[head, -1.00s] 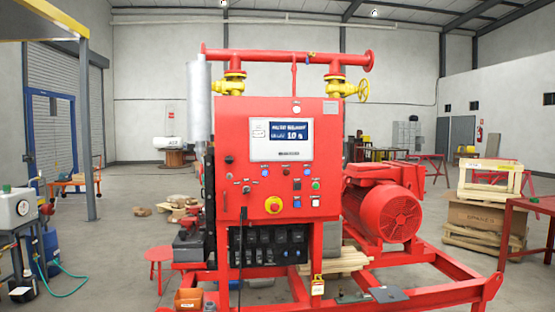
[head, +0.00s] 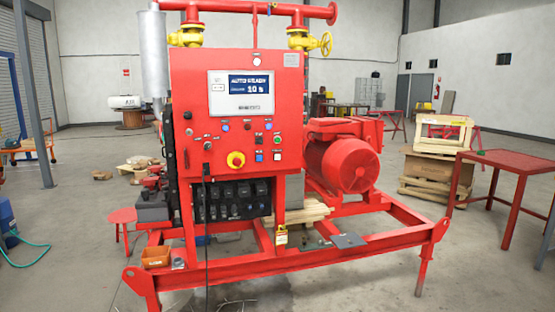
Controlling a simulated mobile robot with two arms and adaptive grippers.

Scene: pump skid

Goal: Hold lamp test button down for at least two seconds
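The red control panel (head: 290,95) stands upright on the pump skid, facing me. Its display (head: 241,93) is lit, with small white text on dark blue that seems to read "AUTO READY" or similar, with "10 s" below. Under it are small controls: a blue one (head: 225,127), a red one (head: 248,125), a green one (head: 277,139), a lower blue one (head: 259,156) and a white one (head: 277,156). Their labels are too small to read, so I cannot tell which is the lamp test button. Neither of my grippers is in view.
A yellow-ringed red knob (head: 236,160) sits low on the panel. The red skid frame (head: 330,253) juts toward me, with a black cable hanging in front. A red table (head: 508,162) and a wooden crate (head: 442,132) stand right.

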